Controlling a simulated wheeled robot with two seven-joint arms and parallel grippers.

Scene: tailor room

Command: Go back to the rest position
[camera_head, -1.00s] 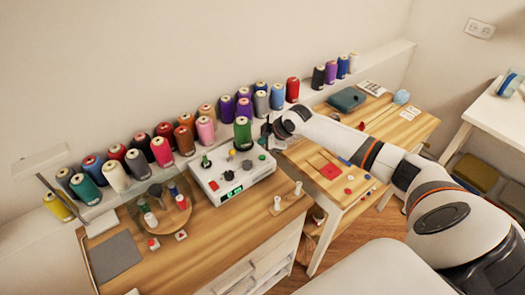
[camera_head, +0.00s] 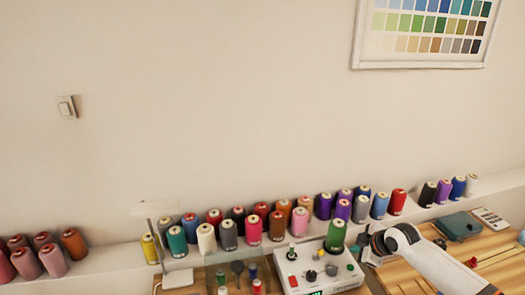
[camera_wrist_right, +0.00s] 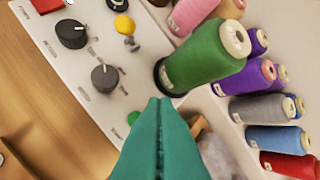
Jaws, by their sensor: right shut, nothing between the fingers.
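My right gripper (camera_head: 372,250) is at the lower right of the head view, beside the white machine (camera_head: 300,270). In the right wrist view its teal fingers (camera_wrist_right: 159,103) are together, with nothing between them. A green thread spool (camera_head: 335,236) stands at the machine's back right, just left of the gripper. In the right wrist view the green spool (camera_wrist_right: 205,58) is just beyond the fingertips; I cannot tell whether they touch it. My left gripper is not in view.
A wall shelf (camera_head: 125,255) carries several thread spools close behind the gripper. The machine's knobs (camera_wrist_right: 105,77) are near the fingers. A wooden table (camera_head: 480,255) with a teal case (camera_head: 458,225) is at the right.

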